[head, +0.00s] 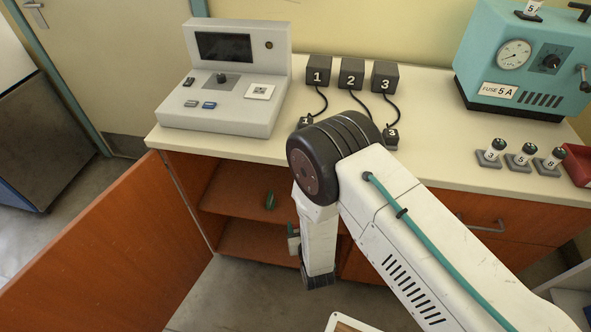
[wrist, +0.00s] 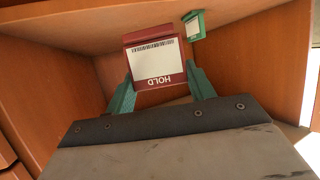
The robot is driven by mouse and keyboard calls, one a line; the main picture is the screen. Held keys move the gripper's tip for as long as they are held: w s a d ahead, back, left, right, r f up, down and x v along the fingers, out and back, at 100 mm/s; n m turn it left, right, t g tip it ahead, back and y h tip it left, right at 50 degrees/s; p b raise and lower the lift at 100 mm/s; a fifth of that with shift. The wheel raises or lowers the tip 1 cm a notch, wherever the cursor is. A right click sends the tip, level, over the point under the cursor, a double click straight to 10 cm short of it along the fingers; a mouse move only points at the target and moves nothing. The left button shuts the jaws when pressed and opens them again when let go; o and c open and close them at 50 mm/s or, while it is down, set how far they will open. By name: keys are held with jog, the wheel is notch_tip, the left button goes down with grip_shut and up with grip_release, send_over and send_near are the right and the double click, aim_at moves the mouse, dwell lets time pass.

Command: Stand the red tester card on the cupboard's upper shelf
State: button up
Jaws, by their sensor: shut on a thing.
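A red card (wrist: 156,62) with a white label, a barcode and the word HOLD is between the green fingers of my gripper (wrist: 160,82). The wrist view appears upside down, with the card's lettering inverted. The card's red far edge lies close to the wooden surface at the top; I cannot tell if they touch. In the head view my gripper (head: 293,240) is at the open cupboard front, partly hidden by my arm, and the red card cannot be made out. The cupboard's upper shelf (head: 232,203) is visible left of my arm.
A green card (head: 270,201) stands on the upper shelf; it also shows beside the red card in the wrist view (wrist: 194,25). The open cupboard door (head: 105,245) is at the left. The counter above holds a grey console (head: 225,110) and numbered blocks (head: 351,75).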

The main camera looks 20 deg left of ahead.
jog(key=w+a, duration=0.1)
jog(key=w, duration=0.4)
jog(key=w+a+f, duration=0.1)
jog(key=w, duration=0.4)
jog(key=w+a, duration=0.2)
jog(key=w, duration=0.3)
jog(key=shift+f, duration=0.25)
jog(key=shift+w+a+f, duration=0.1)
jog(key=shift+w+f, duration=0.05)
jog(key=shift+f, duration=0.75)
jog(key=shift+w+a+f, duration=0.1)
jog(key=shift+w+f, duration=0.05)
jog(key=shift+f, duration=0.75)
jog(key=o, duration=1)
jog(key=shift+f, duration=0.1)
jog(key=shift+o, duration=0.2)
jog(key=shift+r, duration=0.2)
jog(key=v, duration=1.2)
